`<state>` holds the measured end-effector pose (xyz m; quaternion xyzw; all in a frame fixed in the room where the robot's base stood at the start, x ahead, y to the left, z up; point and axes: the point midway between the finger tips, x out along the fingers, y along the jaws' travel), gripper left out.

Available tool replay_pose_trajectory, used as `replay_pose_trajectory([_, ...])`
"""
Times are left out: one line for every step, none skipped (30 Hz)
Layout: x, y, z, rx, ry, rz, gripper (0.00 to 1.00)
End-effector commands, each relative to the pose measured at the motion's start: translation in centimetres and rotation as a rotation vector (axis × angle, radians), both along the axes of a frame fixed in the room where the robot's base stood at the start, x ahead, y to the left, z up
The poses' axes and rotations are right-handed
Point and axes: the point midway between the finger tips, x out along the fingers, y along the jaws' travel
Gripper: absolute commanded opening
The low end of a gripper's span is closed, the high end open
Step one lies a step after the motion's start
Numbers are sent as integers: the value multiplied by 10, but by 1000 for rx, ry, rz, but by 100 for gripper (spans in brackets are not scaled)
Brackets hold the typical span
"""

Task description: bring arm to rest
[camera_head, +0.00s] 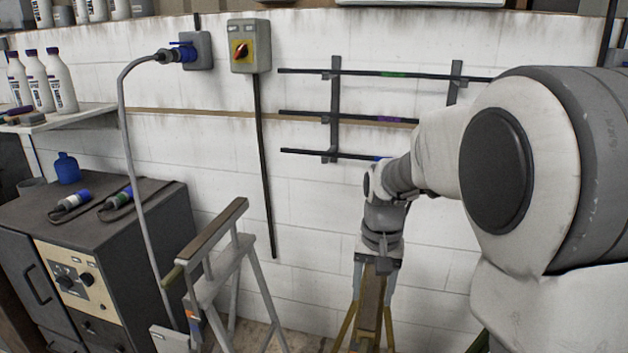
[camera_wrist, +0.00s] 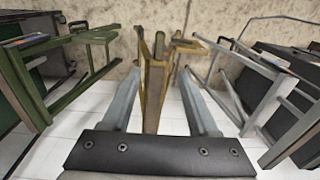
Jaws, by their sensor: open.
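My gripper (camera_head: 374,282) points downward at the middle of the head view, in front of the white block wall. It also shows in the wrist view (camera_wrist: 160,78), where its two grey fingers are spread apart with nothing held between them. A yellow trestle (camera_wrist: 154,92) with a brown top beam shows between and beyond the fingers. In the head view this trestle (camera_head: 368,312) stands below the gripper, which hides part of it. I cannot tell how far apart they are. My arm's large links cover the right side of the head view.
A grey trestle (camera_head: 232,262) stands left of the gripper, by a dark cabinet (camera_head: 130,225). A green trestle (camera_wrist: 62,62) is at the left in the wrist view. A wall rack of dark bars (camera_head: 333,110) is behind the arm. A grey cable (camera_head: 124,130) hangs from a blue plug (camera_head: 176,54).

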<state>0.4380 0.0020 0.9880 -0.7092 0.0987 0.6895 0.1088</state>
Motion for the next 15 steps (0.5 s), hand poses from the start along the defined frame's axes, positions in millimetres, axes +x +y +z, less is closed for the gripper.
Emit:
replay_pose_trajectory([-8, 0, 21, 6, -26, 11, 60])
replay_pose_trajectory([-14, -1, 30, 9, -40, 19, 60])
replay_pose_trajectory([-22, -1, 43, 13, -61, 30, 60])
replay_pose_trajectory([-28, -1, 53, 15, -77, 41, 60])
replay_pose_trajectory([-35, -1, 62, 16, -93, 52, 60])
replay_pose_trajectory([-44, -1, 73, 18, -114, 64, 60])
replay_pose_trajectory([-50, -1, 81, 18, -130, 74, 60])
replay_pose_trajectory([-57, -1, 89, 18, -146, 85, 60])
replay_pose_trajectory([-66, -1, 99, 17, -168, 99, 60])
replay_pose_trajectory([-73, -1, 107, 16, -185, 109, 60])
replay_pose_trajectory([-80, -1, 113, 14, -201, 119, 60])
replay_pose_trajectory([-89, -1, 122, 12, -221, 133, 60])
replay_pose_trajectory([-96, -1, 128, 9, -237, 142, 60])
replay_pose_trajectory([-103, -1, 134, 6, -252, 153, 60])
replay_pose_trajectory([-112, -1, 141, 0, -274, 166, 60])
